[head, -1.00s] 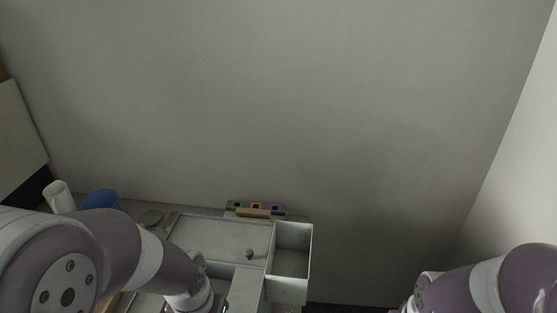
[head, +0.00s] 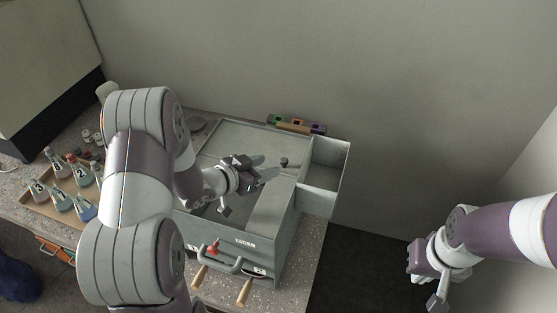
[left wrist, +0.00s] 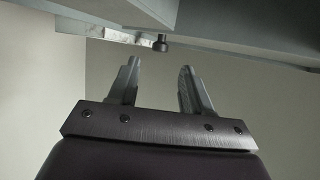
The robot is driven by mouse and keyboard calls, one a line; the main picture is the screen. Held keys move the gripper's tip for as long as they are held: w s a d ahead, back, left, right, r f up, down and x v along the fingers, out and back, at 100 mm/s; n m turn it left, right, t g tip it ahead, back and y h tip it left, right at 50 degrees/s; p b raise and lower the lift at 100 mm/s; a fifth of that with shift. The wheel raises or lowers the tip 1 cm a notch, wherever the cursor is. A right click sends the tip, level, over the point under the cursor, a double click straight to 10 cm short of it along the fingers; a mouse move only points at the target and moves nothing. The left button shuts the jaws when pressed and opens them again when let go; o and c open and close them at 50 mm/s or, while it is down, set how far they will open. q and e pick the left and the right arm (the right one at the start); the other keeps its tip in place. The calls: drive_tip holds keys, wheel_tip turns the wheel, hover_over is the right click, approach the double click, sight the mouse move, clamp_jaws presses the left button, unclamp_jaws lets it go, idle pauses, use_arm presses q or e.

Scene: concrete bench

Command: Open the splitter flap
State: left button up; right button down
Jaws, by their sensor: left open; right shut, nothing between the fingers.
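A grey open-topped box machine (head: 246,243) stands on the bench. A pale flat panel (head: 245,138) covers the back of its top; I cannot tell for sure whether it is the splitter flap. A small dark knob (head: 284,161) sits at the panel's right front edge. My left gripper (head: 266,167) is open over the box top, its fingers pointing at the knob from the left. In the left wrist view the knob (left wrist: 160,43) lies just beyond the open, empty fingertips (left wrist: 158,80), apart from them. My right gripper (head: 430,277) is shut and empty, off to the right of the bench.
An open side bin (head: 324,176) is attached at the box's right. A red knob (head: 213,247) and wooden-handled tools (head: 244,291) are at the front. Several flasks stand on a wooden tray (head: 42,204) at left. A coloured block rack (head: 296,124) stands behind, near the wall.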

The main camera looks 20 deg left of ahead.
sight(283, 161)
use_arm(q)
drive_tip(key=x, duration=0.5)
drive_tip(key=shift+w+d+f+p, duration=0.2)
drive_tip(key=shift+w+p, duration=0.1)
drive_tip(key=shift+p, duration=0.1)
drive_tip(key=shift+c, duration=0.3)
